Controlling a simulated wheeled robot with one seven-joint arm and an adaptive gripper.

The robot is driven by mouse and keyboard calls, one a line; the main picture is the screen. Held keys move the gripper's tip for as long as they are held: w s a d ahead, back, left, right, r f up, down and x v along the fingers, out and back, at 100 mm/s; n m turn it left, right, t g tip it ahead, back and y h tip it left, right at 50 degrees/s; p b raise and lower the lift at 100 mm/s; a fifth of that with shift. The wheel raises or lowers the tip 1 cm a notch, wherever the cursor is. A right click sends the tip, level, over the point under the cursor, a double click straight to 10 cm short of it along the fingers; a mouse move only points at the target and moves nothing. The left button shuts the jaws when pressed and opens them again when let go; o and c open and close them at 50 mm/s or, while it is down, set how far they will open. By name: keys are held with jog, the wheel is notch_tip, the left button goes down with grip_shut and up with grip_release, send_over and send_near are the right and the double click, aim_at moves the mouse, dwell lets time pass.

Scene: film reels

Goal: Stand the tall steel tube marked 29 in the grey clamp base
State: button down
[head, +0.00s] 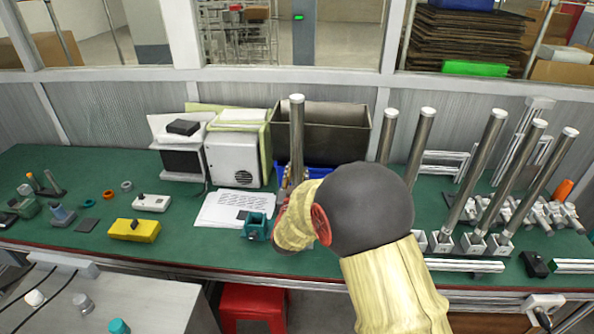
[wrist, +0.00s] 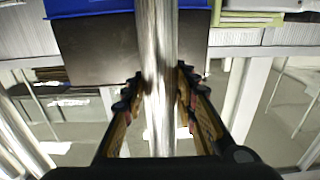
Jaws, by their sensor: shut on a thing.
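My gripper (head: 291,184) is shut on a tall steel tube (head: 297,135) with a pale top cap, held upright over the left-centre of the bench. In the wrist view the tube (wrist: 157,45) runs between the two fingers (wrist: 158,92). Its marking cannot be read, and its lower end is hidden by my arm. Light grey clamp bases (head: 440,242) stand in a row at the right, with several steel tubes (head: 475,170) rising from them, some leaning in the picture. Bases further left are partly hidden behind my arm, so I cannot tell whether one is empty.
A teal clamp (head: 256,227) and paper sheets (head: 222,211) lie just left of my gripper. A dark bin (head: 330,130), blue tray and white box (head: 232,158) stand behind. A yellow block (head: 135,230) sits left. A red stool (head: 252,305) is below the bench edge.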

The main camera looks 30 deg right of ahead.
jog(key=shift+f, duration=0.45)
jog(key=shift+a+f+b, duration=0.1)
jog(key=shift+f+b, duration=0.5)
jog(key=shift+b, duration=0.5)
dwell(1.4)
jog(key=c, duration=1.8)
grip_release()
jog(key=shift+o, duration=0.6)
jog(key=shift+s, duration=0.1)
jog(key=shift+f, duration=0.2)
jog(key=v, duration=1.1)
jog(key=shift+p, duration=0.3)
